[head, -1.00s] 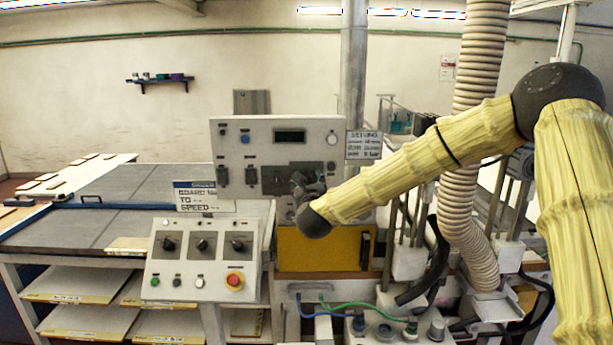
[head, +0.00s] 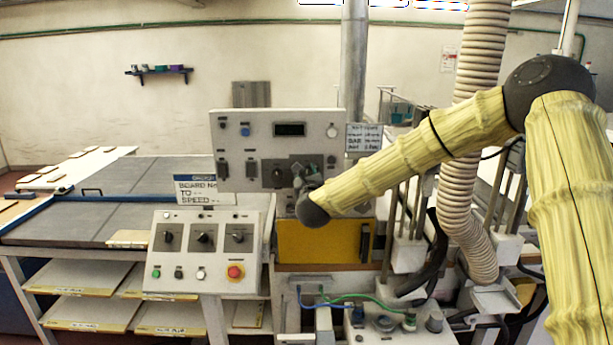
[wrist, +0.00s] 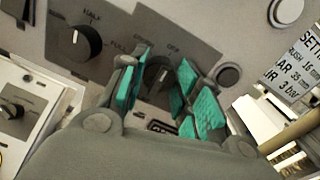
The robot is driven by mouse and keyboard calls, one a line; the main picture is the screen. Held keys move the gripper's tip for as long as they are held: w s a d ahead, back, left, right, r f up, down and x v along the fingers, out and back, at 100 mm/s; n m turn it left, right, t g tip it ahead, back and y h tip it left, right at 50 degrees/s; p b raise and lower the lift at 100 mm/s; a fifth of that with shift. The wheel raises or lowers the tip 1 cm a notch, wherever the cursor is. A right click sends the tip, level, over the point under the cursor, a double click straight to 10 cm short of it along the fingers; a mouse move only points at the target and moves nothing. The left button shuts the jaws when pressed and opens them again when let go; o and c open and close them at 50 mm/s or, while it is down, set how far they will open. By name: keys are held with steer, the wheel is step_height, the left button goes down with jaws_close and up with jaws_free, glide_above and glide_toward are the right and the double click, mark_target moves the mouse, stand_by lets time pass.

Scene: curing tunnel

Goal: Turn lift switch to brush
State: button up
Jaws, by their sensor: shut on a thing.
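The lift switch (wrist: 157,76) is a dark rotary knob on a grey plate of the upright control panel (head: 228,140). In the wrist view, printed words show above it, one looking like OFF, and a dark label below it is partly hidden by my gripper. My gripper (wrist: 158,84) has teal pads on both sides of the knob and is shut on it. The knob's exact pointing is hard to tell. In the head view my gripper (head: 305,174) is at the panel's lower right and hides the knob.
A similar black knob (wrist: 75,45), marked HALF and FULL, sits left of my gripper. A round button (wrist: 228,75) and a settings sign (wrist: 295,70) are at its right. A sloped console (head: 203,250) with several knobs and a red stop button (head: 235,271) stands lower left.

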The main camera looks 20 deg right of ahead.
steer(key=shift+f+n+b, duration=0.15)
steer(key=shift+n+b, duration=0.15)
steer(key=shift+b, duration=0.2)
steer(key=shift+a+n+g+b, duration=0.1)
steer(key=shift+n+g+b, duration=0.3)
steer(key=shift+n+b, duration=4.1)
steer(key=shift+n+p, duration=0.4)
steer(key=shift+n, duration=0.2)
steer(key=o, duration=1)
steer(key=shift+s, duration=0.1)
